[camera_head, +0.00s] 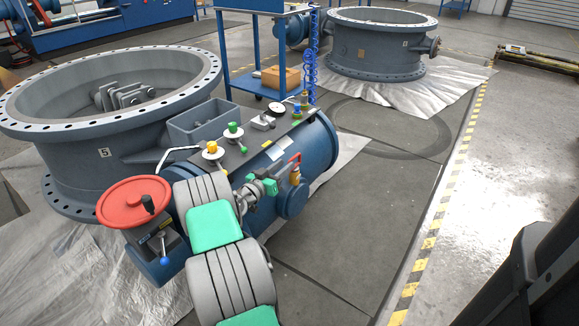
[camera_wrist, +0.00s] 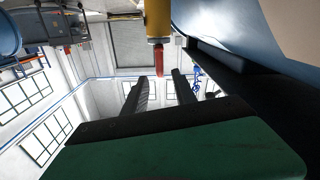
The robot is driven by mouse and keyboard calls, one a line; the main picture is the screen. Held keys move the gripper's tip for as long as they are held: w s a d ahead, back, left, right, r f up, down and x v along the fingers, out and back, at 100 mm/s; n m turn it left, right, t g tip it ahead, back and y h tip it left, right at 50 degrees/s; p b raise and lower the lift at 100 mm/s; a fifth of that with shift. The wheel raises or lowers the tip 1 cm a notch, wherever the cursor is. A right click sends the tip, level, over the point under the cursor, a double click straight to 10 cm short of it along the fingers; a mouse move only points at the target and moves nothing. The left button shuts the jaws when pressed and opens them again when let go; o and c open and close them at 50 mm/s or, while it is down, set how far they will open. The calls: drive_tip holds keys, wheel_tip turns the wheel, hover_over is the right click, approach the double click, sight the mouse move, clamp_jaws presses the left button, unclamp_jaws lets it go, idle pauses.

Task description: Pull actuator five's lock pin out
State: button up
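Actuator five is the blue cylinder (camera_head: 318,150) beside the large grey valve (camera_head: 145,138) marked 5. On its near side, a small yellow-orange fitting (camera_head: 295,176) has a red bent handle (camera_head: 290,160) above it. My gripper (camera_head: 278,183) is close to this fitting, on its left. In the wrist view the yellow body (camera_wrist: 157,20) with a red end (camera_wrist: 158,60) shows just past the fingertips. My two dark fingers (camera_wrist: 161,76) are apart with nothing clearly between them. I cannot tell which part is the lock pin, or whether a finger touches it.
A red handwheel (camera_head: 134,200) and a blue-tipped lever (camera_head: 164,258) are at the actuator's near left end. Yellow (camera_head: 212,147) and green (camera_head: 233,128) knobs stand on top. A blue cart (camera_head: 240,80) is behind.

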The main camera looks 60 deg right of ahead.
sight(293, 157)
drive_tip(key=d, duration=0.3)
drive_tip(key=d+b, duration=0.1)
drive_tip(key=shift+s+d+f, duration=0.1)
drive_tip(key=shift+s+d, duration=0.25)
drive_tip(key=shift+s, duration=0.05)
drive_tip(key=shift+d, duration=0.45)
clamp_jaws()
drive_tip(key=shift+s, duration=0.15)
idle(0.5)
